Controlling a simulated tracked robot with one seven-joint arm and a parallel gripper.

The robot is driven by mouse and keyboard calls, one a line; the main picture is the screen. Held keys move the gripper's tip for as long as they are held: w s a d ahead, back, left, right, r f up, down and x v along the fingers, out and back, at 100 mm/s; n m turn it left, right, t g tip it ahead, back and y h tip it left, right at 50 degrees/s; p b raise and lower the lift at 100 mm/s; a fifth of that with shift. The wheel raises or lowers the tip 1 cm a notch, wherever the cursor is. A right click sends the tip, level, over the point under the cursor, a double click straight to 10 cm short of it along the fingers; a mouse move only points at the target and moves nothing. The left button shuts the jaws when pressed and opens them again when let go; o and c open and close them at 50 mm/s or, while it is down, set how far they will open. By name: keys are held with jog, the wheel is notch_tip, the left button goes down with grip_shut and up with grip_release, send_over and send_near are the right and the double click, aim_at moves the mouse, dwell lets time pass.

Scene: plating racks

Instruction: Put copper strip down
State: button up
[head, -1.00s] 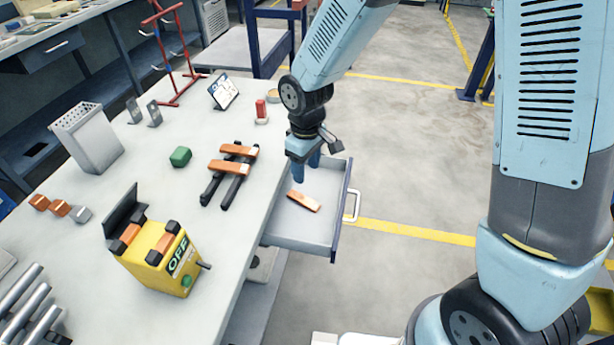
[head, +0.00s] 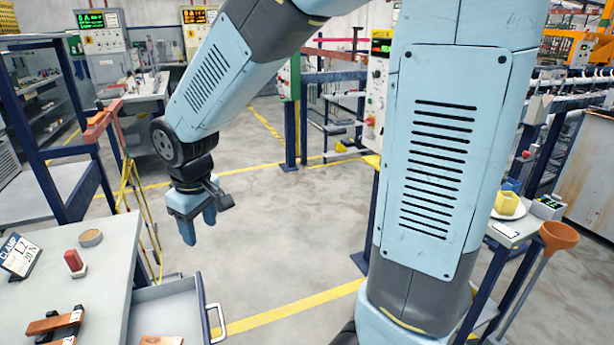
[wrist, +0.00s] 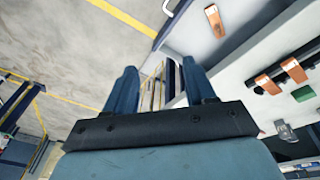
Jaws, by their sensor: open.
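A copper strip (head: 161,340) lies flat in the open drawer (head: 168,305), cut off by the lower edge of the head view. In the wrist view the same strip (wrist: 214,20) lies on the drawer floor, apart from my fingers. More copper strips (head: 55,322) rest across black bars on the bench, and they also show in the wrist view (wrist: 294,70). My gripper (head: 198,228) is raised above and beyond the drawer, over the floor. Its blue fingers (wrist: 160,85) are spread apart with nothing between them.
Open floor lies between.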

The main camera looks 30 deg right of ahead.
jog(key=s+d+r+m+t, duration=0.1)
jog(key=s+d+r+m, duration=0.3)
jog(key=d, duration=0.5)
jog(key=s+d+r+m+t, duration=0.2)
jog(key=s+d+r+m, duration=0.1)
jog(key=s+d+r, duration=0.5)
jog(key=shift+s+d+r+m, duration=0.35)
jog(key=shift+s+d+m, duration=0.05)
jog(key=shift+s+d, duration=0.15)
jog(key=shift+c, duration=1.2)
jog(key=shift+w, duration=0.1)
